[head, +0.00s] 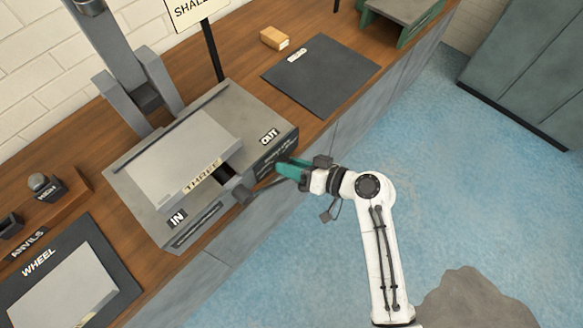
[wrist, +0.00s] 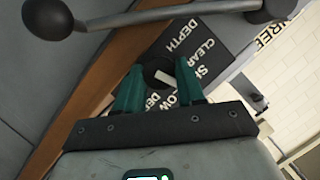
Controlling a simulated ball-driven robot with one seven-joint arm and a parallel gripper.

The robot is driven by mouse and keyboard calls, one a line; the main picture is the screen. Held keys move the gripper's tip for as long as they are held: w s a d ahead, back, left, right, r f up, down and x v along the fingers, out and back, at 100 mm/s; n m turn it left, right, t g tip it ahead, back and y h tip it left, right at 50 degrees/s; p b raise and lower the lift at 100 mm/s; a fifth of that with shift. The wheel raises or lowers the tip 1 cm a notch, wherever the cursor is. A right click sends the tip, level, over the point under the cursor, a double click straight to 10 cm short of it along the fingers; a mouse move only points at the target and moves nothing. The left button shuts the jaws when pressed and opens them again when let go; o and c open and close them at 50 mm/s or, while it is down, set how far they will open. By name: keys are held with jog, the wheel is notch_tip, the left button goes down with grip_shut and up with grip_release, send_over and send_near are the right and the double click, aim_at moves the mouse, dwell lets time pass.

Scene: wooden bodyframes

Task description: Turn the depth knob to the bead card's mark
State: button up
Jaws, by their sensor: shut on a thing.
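The depth knob (wrist: 153,70) is a dark round knob with a white pointer line, on a dark panel lettered DEPTH, CLEAR, a partly hidden word like SHALLOW, and DE-. My gripper (wrist: 160,86) has its green fingers shut on the knob, one on each side. The pointer slants to the lower right in the wrist view, towards the partly hidden word; its exact alignment is unclear. In the head view my gripper (head: 290,168) is at the machine's right side, hiding the knob. A white card sign (head: 193,11) on a post reads SHALL-, cut off by the frame edge.
The grey machine (head: 150,215) has IN, OUT and THREE labels. A lever with a ball end (wrist: 50,18) crosses close beyond my gripper in the wrist view. A dark mat (head: 320,75) and a small wooden block (head: 274,39) lie on the bench. The blue floor at right is open.

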jog(key=shift+w+d+f+m+g+y+b, duration=0.15)
jog(key=shift+m+y+b, duration=0.15)
jog(key=shift+m, duration=0.25)
jog(key=shift+s+a+m+g+y+b, duration=0.1)
jog(key=shift+m+g+y+b, duration=0.15)
jog(key=shift+m, duration=0.3)
jog(key=o, duration=1)
jog(key=shift+o, duration=0.2)
jog(key=b+v, duration=0.1)
jog(key=v, duration=1)
jog(key=shift+f, duration=0.15)
